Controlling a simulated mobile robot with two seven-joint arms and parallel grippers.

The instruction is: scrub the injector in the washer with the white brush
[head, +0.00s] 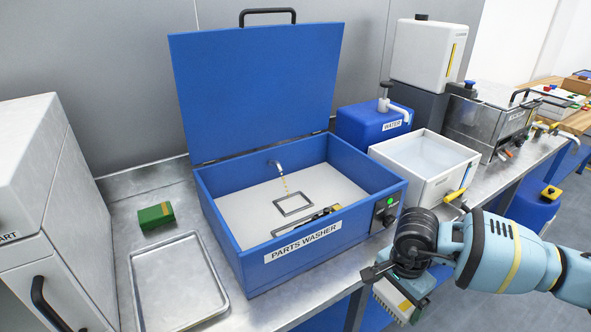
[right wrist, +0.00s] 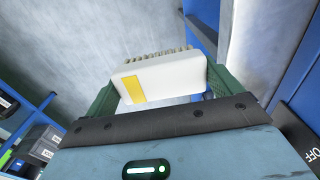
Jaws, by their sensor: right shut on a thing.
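The parts washer (head: 222,254) is a blue open-topped box with its lid raised. The injector (head: 308,219), dark with yellowish parts, lies inside along the front wall, which hides part of it. My right gripper (head: 402,300) is outside the washer, to the right of its front corner and low beside the bench edge. It is shut on the white brush (head: 386,297). In the right wrist view the brush (right wrist: 180,76) sits between the green fingers, with a yellow patch on its body and bristles pointing away. My left gripper is not in view.
A spout (head: 280,166) with yellowish drops and a rectangular frame (head: 293,204) are in the washer. A metal tray (head: 222,287) and green-brown block (head: 156,216) lie left. A white open tank (head: 408,181) and blue water container (head: 365,126) stand right.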

